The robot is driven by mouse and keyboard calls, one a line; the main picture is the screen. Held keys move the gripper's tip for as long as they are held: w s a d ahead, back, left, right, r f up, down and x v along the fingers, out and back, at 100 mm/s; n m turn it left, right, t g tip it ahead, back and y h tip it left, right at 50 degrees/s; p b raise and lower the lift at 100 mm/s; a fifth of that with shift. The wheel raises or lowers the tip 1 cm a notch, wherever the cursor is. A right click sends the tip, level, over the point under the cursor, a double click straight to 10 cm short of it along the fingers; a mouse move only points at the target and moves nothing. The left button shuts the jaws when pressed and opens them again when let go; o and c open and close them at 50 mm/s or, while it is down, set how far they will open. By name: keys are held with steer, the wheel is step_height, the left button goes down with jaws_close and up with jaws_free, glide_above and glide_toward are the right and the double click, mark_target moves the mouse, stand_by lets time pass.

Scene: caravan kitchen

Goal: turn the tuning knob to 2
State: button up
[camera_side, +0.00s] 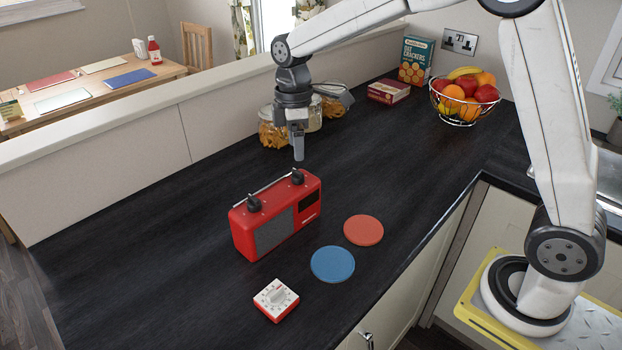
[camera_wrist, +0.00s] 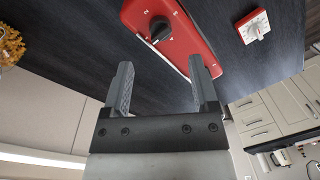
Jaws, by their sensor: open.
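A red radio (camera_side: 275,215) stands upright on the dark worktop, with a grey speaker grille and dark display on its front. Two dark knobs sit on its top: a left knob (camera_side: 254,203) and a right knob (camera_side: 297,177). In the wrist view one dark knob (camera_wrist: 160,28) shows on the red top with small pale marks around it, one looking like a 2; the others are too small to read surely. Which knob is the tuning one I cannot tell. My gripper (camera_side: 299,158) is open and empty, above the right knob and apart from it; its fingers (camera_wrist: 160,62) show spread in the wrist view.
A white-and-red kitchen timer (camera_side: 276,299), a blue disc (camera_side: 333,264) and a red disc (camera_side: 363,230) lie in front of the radio. Jars (camera_side: 272,130) stand behind my gripper; a fruit bowl (camera_side: 464,112) is farther back. The worktop left of the radio is clear.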

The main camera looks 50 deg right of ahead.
mark_target(297, 170)
steer(key=shift+s+a+f, duration=0.1)
steer(key=shift+f, duration=1.55)
steer(key=shift+s+f, duration=0.1)
steer(key=shift+f, duration=1.55)
jaws_close()
